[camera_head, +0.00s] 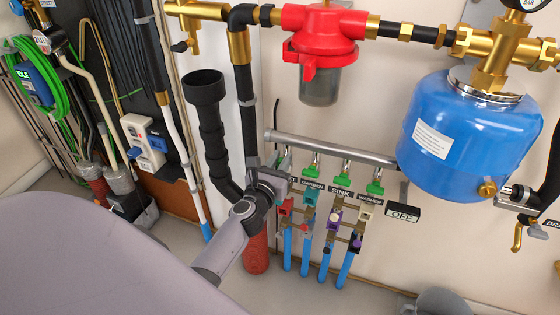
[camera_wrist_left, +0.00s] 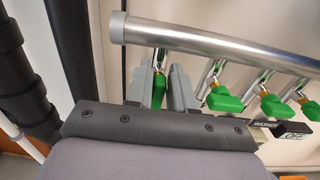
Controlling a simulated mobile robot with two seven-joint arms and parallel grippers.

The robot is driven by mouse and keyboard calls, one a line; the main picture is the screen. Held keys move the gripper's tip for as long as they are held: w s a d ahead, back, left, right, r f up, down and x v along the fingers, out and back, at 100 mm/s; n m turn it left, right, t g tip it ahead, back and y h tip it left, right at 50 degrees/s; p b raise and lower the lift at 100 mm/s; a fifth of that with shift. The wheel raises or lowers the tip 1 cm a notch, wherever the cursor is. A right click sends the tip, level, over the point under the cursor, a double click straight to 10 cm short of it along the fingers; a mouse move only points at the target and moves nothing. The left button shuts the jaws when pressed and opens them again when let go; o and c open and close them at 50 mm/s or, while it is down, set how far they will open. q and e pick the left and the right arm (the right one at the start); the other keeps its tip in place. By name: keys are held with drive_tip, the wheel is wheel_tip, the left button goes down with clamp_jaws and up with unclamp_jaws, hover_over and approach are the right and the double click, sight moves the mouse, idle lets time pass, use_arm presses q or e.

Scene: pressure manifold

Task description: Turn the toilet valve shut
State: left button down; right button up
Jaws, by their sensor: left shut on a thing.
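The manifold is a grey horizontal pipe (camera_head: 330,149) with a row of green-handled valves below it. The leftmost valve has a partly hidden label ending in "ET"; its green handle (camera_wrist_left: 159,88) shows narrow and roughly upright in the left wrist view. My left gripper (camera_head: 281,170) is at this valve and covers most of it in the head view. In the left wrist view its two grey fingers (camera_wrist_left: 162,93) stand either side of the handle and are shut on it. The other green handles (camera_head: 343,180) are to the right and look broader. My right gripper is not in view.
A SINK label (camera_head: 341,192) and an OFF sign (camera_head: 403,213) are right of the gripper. Blue pipes (camera_head: 306,250) run down below. A black drainpipe (camera_head: 208,130) stands close on the left. A blue tank (camera_head: 470,135) hangs at the right.

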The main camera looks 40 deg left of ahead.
use_arm(q)
drive_tip(key=shift+m, duration=0.3)
drive_tip(key=shift+w+d+f+m+p, duration=0.1)
drive_tip(key=shift+d+f+m+p, duration=0.35)
drive_tip(key=shift+m, duration=2.4)
drive_tip(key=shift+s+d+f+m+p, duration=0.1)
drive_tip(key=shift+m+p, duration=0.65)
drive_tip(key=shift+m, duration=2.15)
drive_tip(key=shift+w+d+f+m+p, duration=0.1)
drive_tip(key=shift+d+f+m+p, duration=0.35)
drive_tip(key=shift+m, duration=2.4)
drive_tip(key=shift+a+r, duration=0.1)
drive_tip(key=shift+a, duration=0.15)
drive_tip(key=c, duration=1.1)
unclamp_jaws()
drive_tip(key=shift+c, duration=0.2)
